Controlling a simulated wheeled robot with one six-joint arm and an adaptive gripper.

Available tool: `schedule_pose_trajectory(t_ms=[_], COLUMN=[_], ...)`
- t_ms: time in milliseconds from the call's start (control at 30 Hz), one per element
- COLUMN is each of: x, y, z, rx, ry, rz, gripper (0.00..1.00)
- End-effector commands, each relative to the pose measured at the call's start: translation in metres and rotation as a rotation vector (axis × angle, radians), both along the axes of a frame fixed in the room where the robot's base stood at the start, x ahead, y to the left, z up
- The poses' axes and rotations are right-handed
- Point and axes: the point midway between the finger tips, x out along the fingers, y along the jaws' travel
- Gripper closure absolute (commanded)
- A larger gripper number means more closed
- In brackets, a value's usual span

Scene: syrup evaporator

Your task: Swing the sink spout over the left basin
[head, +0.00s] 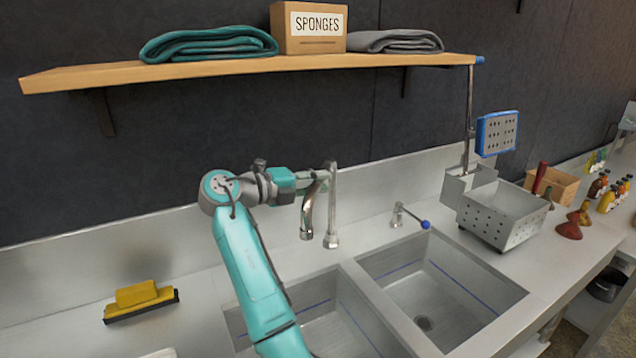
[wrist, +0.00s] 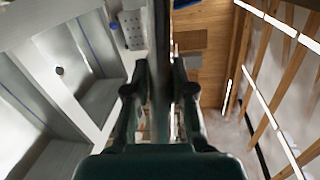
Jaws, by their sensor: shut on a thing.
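The chrome sink spout (head: 308,208) curves down from its upright post (head: 331,215) behind the sink. Its outlet hangs to the left of the post, on the left basin's side; I cannot tell whether it is above the basin opening. My gripper (head: 312,180) is shut on the spout near its top, coming from the left. In the wrist view the spout (wrist: 161,60) runs as a dark bar between the fingers of my gripper (wrist: 160,85). The left basin (head: 322,300) is partly hidden by my arm. The right basin (head: 440,285) is in clear view.
A small tap with a blue knob (head: 425,224) stands behind the right basin. A perforated metal box (head: 505,215) stands further right. A wooden shelf (head: 200,72) with towels and a sponges box runs above.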

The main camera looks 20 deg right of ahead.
Motion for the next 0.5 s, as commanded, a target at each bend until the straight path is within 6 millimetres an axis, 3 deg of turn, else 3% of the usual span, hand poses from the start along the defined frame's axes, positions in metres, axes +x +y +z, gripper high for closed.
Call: schedule_pose_trajectory(t_ms=[33,67,133,500], x=[0.002,0.002,0.0018,0.0007], y=[0.0015,0.0016,0.0015,0.0038], z=[0.0002,0.0001,0.0001,0.0007], rx=[0.0,0.0,0.0,-0.001], ry=[0.001,0.001,0.001,0.0], rz=[0.009,0.009,0.008,0.006], gripper=[1.0,0.69,0.52,0.5])
